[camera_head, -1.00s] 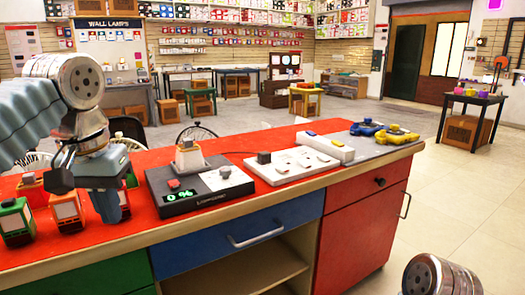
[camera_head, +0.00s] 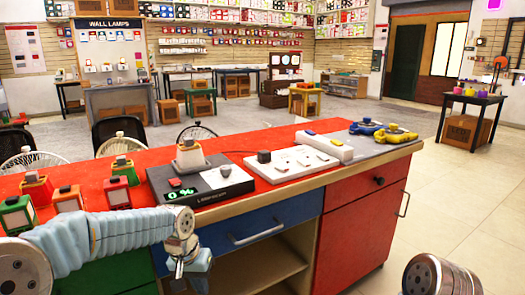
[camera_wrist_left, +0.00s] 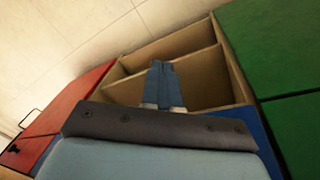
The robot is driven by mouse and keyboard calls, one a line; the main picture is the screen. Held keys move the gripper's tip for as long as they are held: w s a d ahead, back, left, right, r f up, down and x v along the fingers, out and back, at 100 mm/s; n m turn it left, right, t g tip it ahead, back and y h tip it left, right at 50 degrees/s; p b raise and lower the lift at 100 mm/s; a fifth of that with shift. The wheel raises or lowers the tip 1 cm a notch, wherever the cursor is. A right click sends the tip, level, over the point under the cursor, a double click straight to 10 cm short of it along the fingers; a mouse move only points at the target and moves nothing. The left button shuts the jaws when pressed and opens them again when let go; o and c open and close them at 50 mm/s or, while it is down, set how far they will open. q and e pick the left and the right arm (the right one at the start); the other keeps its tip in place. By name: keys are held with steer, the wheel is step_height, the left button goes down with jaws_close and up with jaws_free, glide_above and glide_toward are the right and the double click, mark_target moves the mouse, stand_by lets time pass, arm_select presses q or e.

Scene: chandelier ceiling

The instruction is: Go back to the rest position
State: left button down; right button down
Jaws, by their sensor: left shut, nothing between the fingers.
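My left arm comes in from the left in the head view, low in front of the counter. Its gripper (camera_head: 192,272) hangs in front of the counter's front face, below the blue drawer, pointing down. In the left wrist view the two blue fingers (camera_wrist_left: 161,82) are together with nothing between them, over the open wooden shelf compartment (camera_wrist_left: 185,85). My right gripper is not in view; a metal joint that looks like part of my right arm shows at the bottom right.
The red-topped counter (camera_head: 275,143) holds several small coloured lanterns, a black device (camera_head: 212,185) reading 0 %, a white panel (camera_head: 290,165) and blue and yellow tools (camera_head: 385,133). The blue drawer (camera_head: 215,243) and red door (camera_head: 362,215) are closed.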

arm_select(q)
steer(key=s+d+f+h, duration=0.1)
steer(key=s+f, duration=0.1)
steer(key=f, duration=0.6)
steer(key=s+d+f, duration=0.2)
steer(key=f, duration=0.6)
steer(key=s+d+f+n+h, duration=0.1)
steer(key=s+f+n, duration=0.2)
steer(key=s+f, duration=1.2)
steer(key=shift+s+d+f, duration=0.3)
steer(key=shift+s+f, duration=0.05)
steer(key=shift+s, duration=0.8)
